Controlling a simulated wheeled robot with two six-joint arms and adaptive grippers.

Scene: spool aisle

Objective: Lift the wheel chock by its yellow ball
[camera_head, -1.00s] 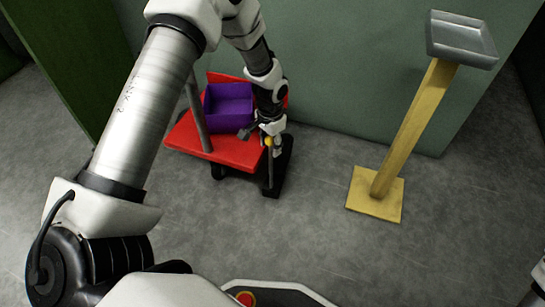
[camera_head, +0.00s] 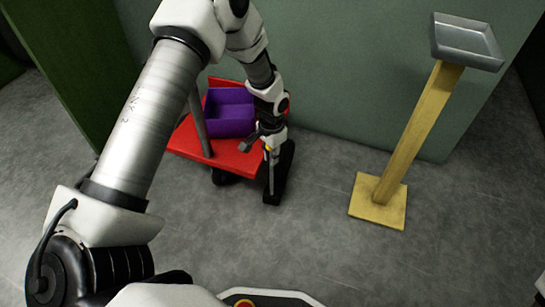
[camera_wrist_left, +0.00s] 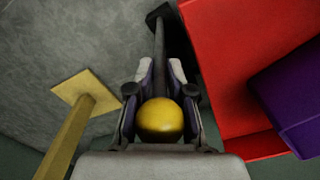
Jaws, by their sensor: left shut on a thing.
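The wheel chock (camera_head: 285,172) is a black block beside the right side of the red trolley. A thin grey rod (camera_wrist_left: 159,50) runs between it and a yellow ball (camera_wrist_left: 159,119). My left gripper (camera_head: 270,147) is shut on the ball, which sits between its two fingers in the left wrist view. In the head view the gripper mostly hides the ball. I cannot tell whether the chock touches the floor. My right gripper is not in view.
The red trolley (camera_head: 232,162) carries a purple bin (camera_head: 230,124) and has a grey post (camera_head: 199,125). A yellow stand (camera_head: 410,135) with a grey tray (camera_head: 466,52) on top is to the right. A green wall is behind. Grey floor is clear between trolley and stand.

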